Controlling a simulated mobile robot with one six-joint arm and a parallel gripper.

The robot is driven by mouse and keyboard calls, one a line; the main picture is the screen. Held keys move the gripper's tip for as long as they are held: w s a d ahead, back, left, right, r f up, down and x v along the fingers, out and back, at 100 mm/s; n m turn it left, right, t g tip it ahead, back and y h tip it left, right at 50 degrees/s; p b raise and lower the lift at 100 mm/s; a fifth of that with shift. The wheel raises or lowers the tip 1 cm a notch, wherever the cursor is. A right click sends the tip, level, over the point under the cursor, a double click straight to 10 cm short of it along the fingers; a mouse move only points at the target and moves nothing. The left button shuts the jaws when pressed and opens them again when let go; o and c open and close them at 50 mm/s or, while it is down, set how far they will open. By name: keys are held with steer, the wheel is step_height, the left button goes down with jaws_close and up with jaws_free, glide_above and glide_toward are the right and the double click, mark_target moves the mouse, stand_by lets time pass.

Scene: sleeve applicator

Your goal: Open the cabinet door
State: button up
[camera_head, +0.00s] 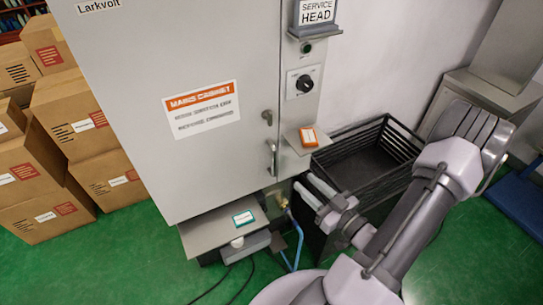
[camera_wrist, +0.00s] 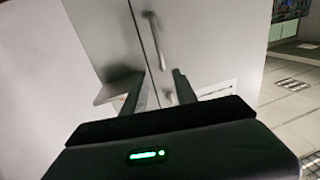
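The grey cabinet door (camera_head: 190,70) carries an orange-and-white label and looks closed. Its bar handle (camera_head: 271,158) is near the door's right edge, below a small lock or latch (camera_head: 267,116). In the wrist view the handle (camera_wrist: 154,38) is upright, slightly tilted, beyond the fingertips and roughly between them. My gripper (camera_head: 305,184) is to the right of and a little below the handle in the head view. In the wrist view my gripper (camera_wrist: 158,85) has its two fingers spread, with nothing between them. It looks apart from the handle.
A black wire-sided bin (camera_head: 355,150) stands right of the cabinet. A small shelf with an orange-and-white box (camera_head: 308,137) juts out near the handle. A lower ledge (camera_head: 210,230) holds a teal-and-white box (camera_head: 243,218). Cardboard boxes (camera_head: 75,120) are stacked at left.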

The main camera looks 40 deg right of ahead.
mark_target(274, 156)
steer(key=w+b, duration=0.2)
steer(key=w, duration=1.2)
steer(key=shift+w+d, duration=0.15)
steer(key=shift+w, duration=0.15)
jaws_close()
stand_by(0.5)
